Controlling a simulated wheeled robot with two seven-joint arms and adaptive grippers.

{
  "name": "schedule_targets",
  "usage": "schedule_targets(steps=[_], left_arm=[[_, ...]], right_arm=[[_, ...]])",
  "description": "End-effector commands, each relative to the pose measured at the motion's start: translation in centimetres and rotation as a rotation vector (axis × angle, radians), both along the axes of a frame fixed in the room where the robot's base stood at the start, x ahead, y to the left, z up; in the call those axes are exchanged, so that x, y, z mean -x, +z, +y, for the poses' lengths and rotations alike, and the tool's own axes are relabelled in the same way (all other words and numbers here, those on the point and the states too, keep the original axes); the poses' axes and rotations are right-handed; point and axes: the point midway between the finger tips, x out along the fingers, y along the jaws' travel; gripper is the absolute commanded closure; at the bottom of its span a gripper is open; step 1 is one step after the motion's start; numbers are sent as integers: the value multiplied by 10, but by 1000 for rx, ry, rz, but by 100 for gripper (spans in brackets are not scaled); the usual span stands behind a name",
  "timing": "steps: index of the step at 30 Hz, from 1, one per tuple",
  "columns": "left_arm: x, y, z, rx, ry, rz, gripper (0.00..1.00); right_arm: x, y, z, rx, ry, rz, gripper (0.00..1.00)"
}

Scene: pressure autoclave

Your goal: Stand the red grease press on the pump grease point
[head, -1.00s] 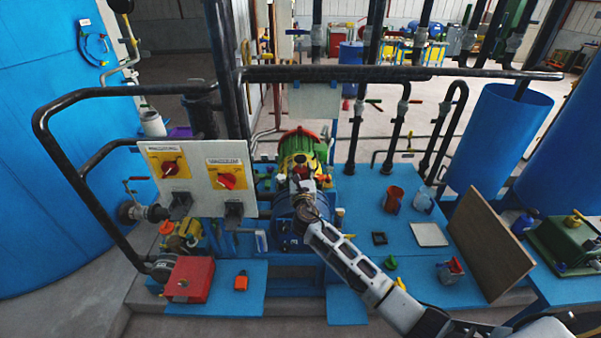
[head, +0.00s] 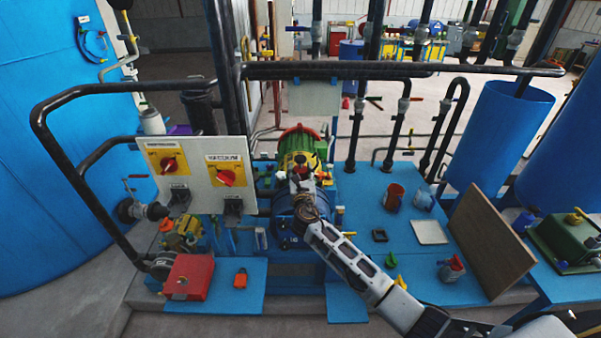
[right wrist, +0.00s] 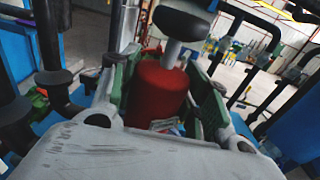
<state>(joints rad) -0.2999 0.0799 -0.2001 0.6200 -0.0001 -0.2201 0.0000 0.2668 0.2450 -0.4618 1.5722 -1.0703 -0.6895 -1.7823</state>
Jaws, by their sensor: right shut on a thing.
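The red grease press (right wrist: 160,92), a red cylinder with a pale stem and dark round knob on top, fills the middle of the right wrist view. My right gripper (head: 302,182) is shut on it, with a finger on each side. In the head view the gripper is over the blue pump (head: 287,203), in front of the green motor (head: 304,146), and mostly hides the press. I cannot make out the pump grease point, or whether the press touches anything below. My left gripper is not in view.
A white switch panel (head: 203,201) with two red knobs stands left of the pump. Black pipes (head: 400,72) run behind and above. A red box (head: 188,277) and an orange item (head: 241,278) sit front left. A brown board (head: 490,243) leans at right.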

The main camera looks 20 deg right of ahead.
Motion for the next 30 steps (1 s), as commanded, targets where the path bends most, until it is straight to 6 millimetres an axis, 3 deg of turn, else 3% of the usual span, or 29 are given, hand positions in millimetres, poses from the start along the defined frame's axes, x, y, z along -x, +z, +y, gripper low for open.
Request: schedule_targets(steps=[1, 2, 7, 21, 30], left_arm=[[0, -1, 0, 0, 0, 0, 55], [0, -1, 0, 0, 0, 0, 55], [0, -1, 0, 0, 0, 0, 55], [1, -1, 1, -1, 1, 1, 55], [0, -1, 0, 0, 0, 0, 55]], right_arm=[[0, 0, 0, 1, 0, -3, 94], [0, 0, 0, 1, 0, -3, 53], [0, 0, 0, 0, 0, -2, 31], [2, -2, 0, 1, 0, 1, 29], [20, -1, 5, 0, 1, 0, 29]])
